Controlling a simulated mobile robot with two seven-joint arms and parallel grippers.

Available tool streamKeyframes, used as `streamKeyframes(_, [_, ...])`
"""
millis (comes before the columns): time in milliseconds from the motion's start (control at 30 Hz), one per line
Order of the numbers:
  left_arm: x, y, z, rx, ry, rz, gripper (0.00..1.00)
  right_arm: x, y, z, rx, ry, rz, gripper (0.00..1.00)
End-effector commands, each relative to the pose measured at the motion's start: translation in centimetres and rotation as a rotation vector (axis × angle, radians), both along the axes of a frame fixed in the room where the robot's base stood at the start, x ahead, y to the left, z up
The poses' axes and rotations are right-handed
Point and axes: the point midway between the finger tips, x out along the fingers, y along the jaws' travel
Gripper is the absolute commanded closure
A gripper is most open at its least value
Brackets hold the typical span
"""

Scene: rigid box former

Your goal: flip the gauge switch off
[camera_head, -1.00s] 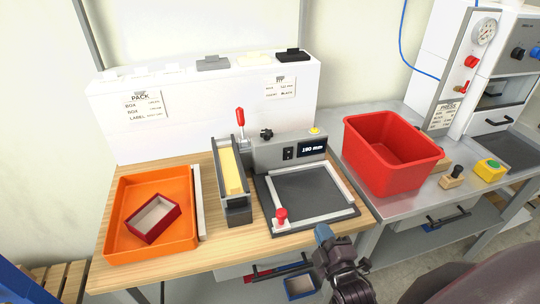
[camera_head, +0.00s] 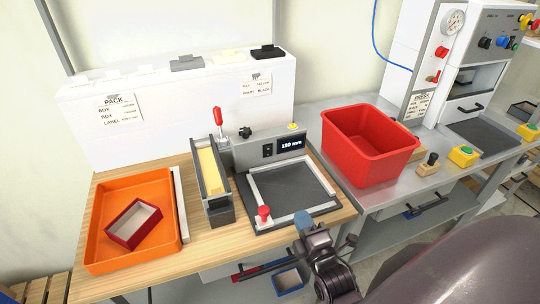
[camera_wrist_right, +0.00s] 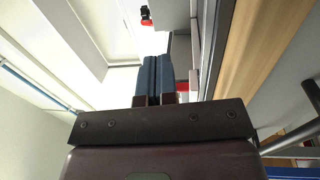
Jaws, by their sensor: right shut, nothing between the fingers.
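The gauge (camera_head: 240,156) is a grey block at the back of the wooden bench with a lit display (camera_head: 291,144) that seems to read 190 mm. The small black switch (camera_head: 267,151) sits left of the display; its rocker position is too small to tell. My right gripper (camera_head: 303,219) is shut and empty, in front of the gauge near the front right corner of its dark plate, apart from the switch. Its blue fingers, pressed together, show in the right wrist view (camera_wrist_right: 158,80). The switch is not identifiable there. My left gripper is not in view.
A red-knobbed clamp (camera_head: 264,213) stands at the plate's front left. A red-handled lever (camera_head: 217,120) rises beside the yellow-filled channel (camera_head: 208,172). An orange tray (camera_head: 100,254) holds a small red box (camera_head: 133,222). A red bin (camera_head: 368,145) stands to the right on the metal table.

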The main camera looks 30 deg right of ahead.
Motion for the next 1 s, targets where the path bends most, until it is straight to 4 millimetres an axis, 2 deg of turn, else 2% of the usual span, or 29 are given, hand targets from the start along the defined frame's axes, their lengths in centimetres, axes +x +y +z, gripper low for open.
streamKeyframes(400, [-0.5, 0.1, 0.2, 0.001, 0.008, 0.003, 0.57, 6.2, -1.5, 0.9, 0.0, -0.003, 0.001, 1.0])
streamKeyframes(1000, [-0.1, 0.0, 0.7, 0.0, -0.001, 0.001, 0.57, 15.5, -3.7, 2.1, 0.0, -0.002, 0.001, 1.0])
